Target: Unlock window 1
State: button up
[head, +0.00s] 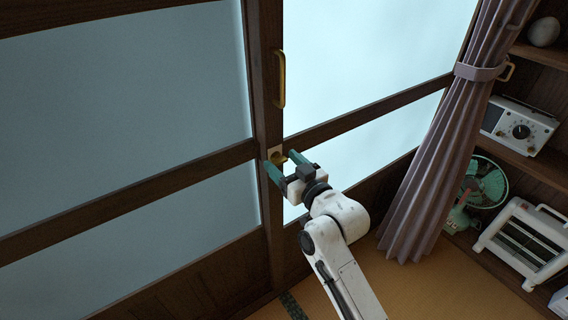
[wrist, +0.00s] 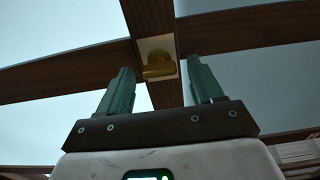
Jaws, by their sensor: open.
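The window (head: 130,85) has dark wooden frames with frosted panes. Its brass lock (head: 279,158) sits on a pale plate on the middle upright, below a brass pull handle (head: 280,80). In the wrist view the lock knob (wrist: 158,66) shows beyond the fingertips, roughly between them, with its lower part turned sideways. My gripper (head: 281,165) has green fingers spread open at the lock, one on each side in the picture. In the wrist view my gripper (wrist: 162,78) is open and nothing is held. I cannot tell whether either finger touches the knob.
A mauve curtain (head: 440,165) tied back hangs at the right. Wooden shelves beyond it hold a radio (head: 520,125), a green fan (head: 484,185) and a white heater (head: 522,240). Tatami floor (head: 430,285) is clear at the bottom right.

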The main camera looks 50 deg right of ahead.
jog(key=shift+w, duration=0.15)
jog(key=c, duration=1.1)
